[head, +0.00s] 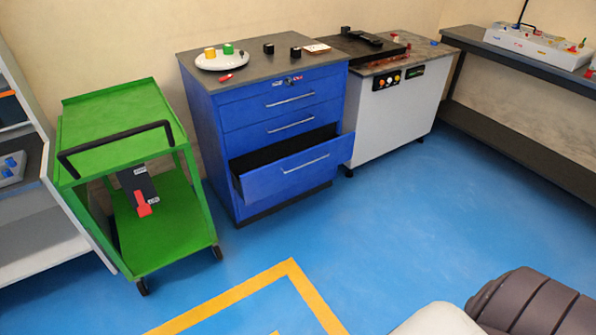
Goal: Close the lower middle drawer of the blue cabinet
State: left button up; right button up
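The blue cabinet (215,135) stands against the back wall, with a grey top (255,68) and several drawers with silver bar handles. One low drawer (300,170) is pulled out toward the front, and its dark inside shows as empty where I can see it. The drawers above it (285,97) are shut. The cabinet front below the open drawer is partly hidden by it. Neither of my grippers is in view; only part of my own arm shows at the bottom right, well apart from the cabinet.
A green cart (175,225) stands left of the cabinet. A white machine (400,115) stands close on its right. A plate (222,61) with small blocks rests on the cabinet top. The blue floor (375,230) in front is clear, with yellow markings (300,280).

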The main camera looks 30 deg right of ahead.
aim_at(252, 186)
jog(key=i+l, duration=0.2)
jog(key=l, duration=0.15)
jog(key=i+l, duration=0.2)
jog(key=l, duration=0.2)
jog(key=i+l, duration=0.15)
jog(key=l, duration=0.2)
